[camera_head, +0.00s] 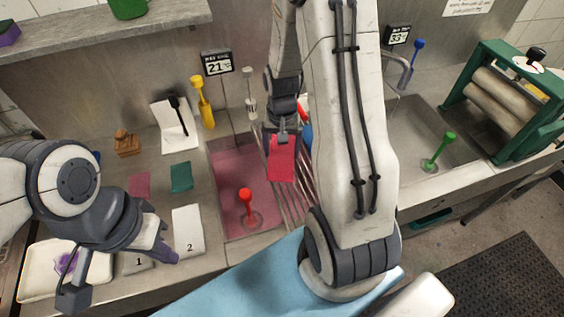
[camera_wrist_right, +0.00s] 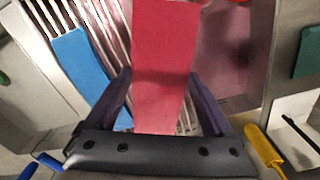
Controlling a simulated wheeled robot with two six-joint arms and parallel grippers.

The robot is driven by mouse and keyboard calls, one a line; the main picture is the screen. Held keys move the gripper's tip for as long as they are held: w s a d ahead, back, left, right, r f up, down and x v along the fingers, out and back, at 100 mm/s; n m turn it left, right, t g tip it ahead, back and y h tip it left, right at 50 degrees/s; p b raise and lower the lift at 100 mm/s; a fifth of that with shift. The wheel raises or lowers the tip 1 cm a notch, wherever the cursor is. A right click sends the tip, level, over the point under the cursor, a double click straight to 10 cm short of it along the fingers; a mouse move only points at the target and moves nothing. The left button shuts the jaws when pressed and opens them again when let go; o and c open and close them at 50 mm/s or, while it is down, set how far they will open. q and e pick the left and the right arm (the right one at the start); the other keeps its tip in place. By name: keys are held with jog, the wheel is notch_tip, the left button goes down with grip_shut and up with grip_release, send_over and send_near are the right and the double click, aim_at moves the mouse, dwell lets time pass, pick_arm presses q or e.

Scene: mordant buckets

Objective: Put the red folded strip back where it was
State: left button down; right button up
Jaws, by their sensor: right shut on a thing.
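The red folded strip (camera_head: 281,162) hangs from my right gripper (camera_head: 283,135) above the slatted metal rack (camera_head: 293,205), beside the basin of pink liquid (camera_head: 232,165). In the right wrist view the red folded strip (camera_wrist_right: 165,65) lies between the two dark fingers of the right gripper (camera_wrist_right: 163,105), which is shut on it. A blue strip (camera_wrist_right: 83,65) lies on the rack slats there; in the head view it is mostly hidden behind my right arm. My left gripper (camera_head: 118,272) is open and empty over the front left counter, near the white cards.
A red-handled plunger (camera_head: 246,203) stands in the pink basin. A green one (camera_head: 440,150) stands in the right sink. White cards, one marked 2 (camera_head: 188,230), dark red (camera_head: 139,185) and green swatches (camera_head: 181,177) lie on the left counter. A green roller press (camera_head: 500,100) stands far right.

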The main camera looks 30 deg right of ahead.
notch_tip(320, 180, down, 5)
jog(key=shift+f+p, duration=0.1)
jog(key=shift+p, duration=0.25)
jog(key=shift+f, duration=0.45)
jog(key=shift+f, duration=0.1)
